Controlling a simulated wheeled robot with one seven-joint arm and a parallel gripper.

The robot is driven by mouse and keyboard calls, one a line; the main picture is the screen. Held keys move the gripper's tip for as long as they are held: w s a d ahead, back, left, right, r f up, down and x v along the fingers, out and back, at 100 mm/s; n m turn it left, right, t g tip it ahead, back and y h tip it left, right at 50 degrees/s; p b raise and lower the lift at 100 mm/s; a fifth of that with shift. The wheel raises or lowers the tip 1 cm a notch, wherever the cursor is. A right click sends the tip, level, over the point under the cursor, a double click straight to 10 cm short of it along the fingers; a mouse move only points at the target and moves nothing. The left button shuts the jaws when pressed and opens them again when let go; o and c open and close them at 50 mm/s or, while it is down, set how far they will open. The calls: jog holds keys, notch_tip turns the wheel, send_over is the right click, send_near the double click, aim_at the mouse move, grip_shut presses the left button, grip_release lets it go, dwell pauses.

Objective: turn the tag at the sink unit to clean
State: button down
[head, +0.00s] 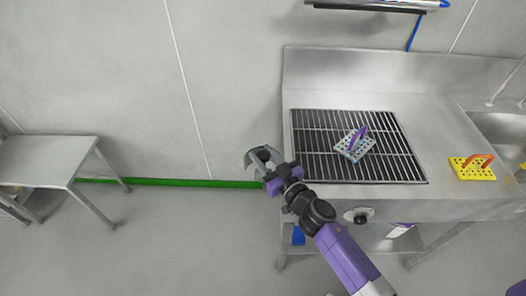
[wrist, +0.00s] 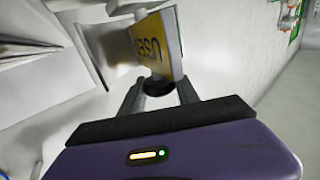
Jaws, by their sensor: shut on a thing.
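The tag (wrist: 158,42) shows in the wrist view as a yellow plate with dark lettering that reads "USE" and is partly cut off. It stands at a slant to the camera. My gripper (wrist: 158,85) is shut on the tag's lower part, where a dark round piece sits between the fingers. In the head view my gripper (head: 262,158) is just off the left end of the steel sink unit (head: 450,130). I cannot make out the tag's face in the head view.
A grate (head: 310,160) in the sink unit carries a pale studded plate (head: 352,147) with a purple handle. A yellow studded plate (head: 471,171) with an orange handle lies to the right. A dial (head: 358,215) is on the front. A steel table (head: 45,160) stands left; floor between is clear.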

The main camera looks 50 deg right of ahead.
jog(key=shift+r+n+t+y+p, duration=0.1)
jog(key=shift+n+t+y+p, duration=0.2)
jog(key=shift+n+y+p, duration=1)
jog(key=shift+n+y, duration=0.4)
jog(key=shift+y, duration=0.9)
jog(key=shift+n+y, duration=0.3)
jog(key=shift+y, duration=0.2)
jog(key=shift+f, duration=0.2)
jog(key=c, duration=0.9)
grip_release()
jog(key=shift+s, duration=0.1)
jog(key=s+b, duration=0.1)
jog(key=s, duration=0.6)
jog(key=shift+s+d+b, duration=0.15)
jog(key=shift+s+b, duration=0.15)
jog(key=shift+b, duration=0.1)
